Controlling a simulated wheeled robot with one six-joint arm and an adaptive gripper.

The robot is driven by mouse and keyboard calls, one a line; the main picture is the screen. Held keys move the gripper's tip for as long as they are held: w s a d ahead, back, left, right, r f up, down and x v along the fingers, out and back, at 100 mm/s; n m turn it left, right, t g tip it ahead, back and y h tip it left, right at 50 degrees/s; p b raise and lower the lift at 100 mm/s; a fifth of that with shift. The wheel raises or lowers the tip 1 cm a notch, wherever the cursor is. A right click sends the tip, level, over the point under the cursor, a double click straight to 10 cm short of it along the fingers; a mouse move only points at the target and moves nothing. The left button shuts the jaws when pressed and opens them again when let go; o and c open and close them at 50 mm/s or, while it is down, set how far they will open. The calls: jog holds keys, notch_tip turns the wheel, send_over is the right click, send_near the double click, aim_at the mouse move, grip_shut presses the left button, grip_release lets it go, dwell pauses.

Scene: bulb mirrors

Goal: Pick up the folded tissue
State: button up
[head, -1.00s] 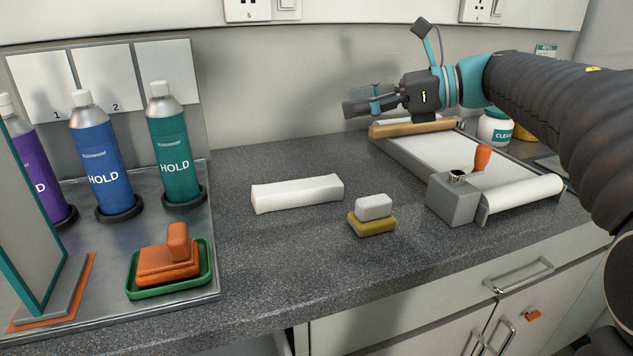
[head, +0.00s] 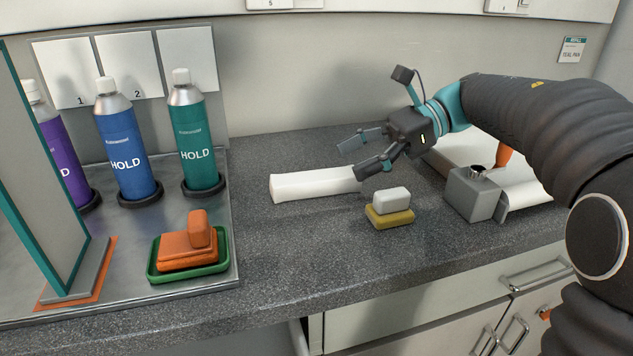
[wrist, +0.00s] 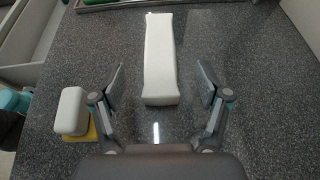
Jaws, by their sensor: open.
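The folded tissue (head: 314,185) is a long white bar-shaped bundle lying flat on the dark speckled counter. In the wrist view the tissue (wrist: 160,58) runs lengthwise away from me, its near end between or just beyond the fingertips. My gripper (head: 366,152) is open and empty, at the right end of the tissue in the head view. In the wrist view its two fingers (wrist: 160,80) stand apart, one on each side of the tissue's near end, with gaps on both sides. Whether they are at the tissue's height is hard to tell.
A white block on a yellow sponge (head: 390,217) sits close in front of my gripper. A grey box (head: 473,194) with an orange handle stands to the right. At left, a metal tray (head: 215,262) holds bottles and a green dish (head: 152,270) with orange pieces.

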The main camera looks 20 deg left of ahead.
aim_at(318, 175)
jog(key=shift+x, duration=3)
jog(key=c, duration=0.9)
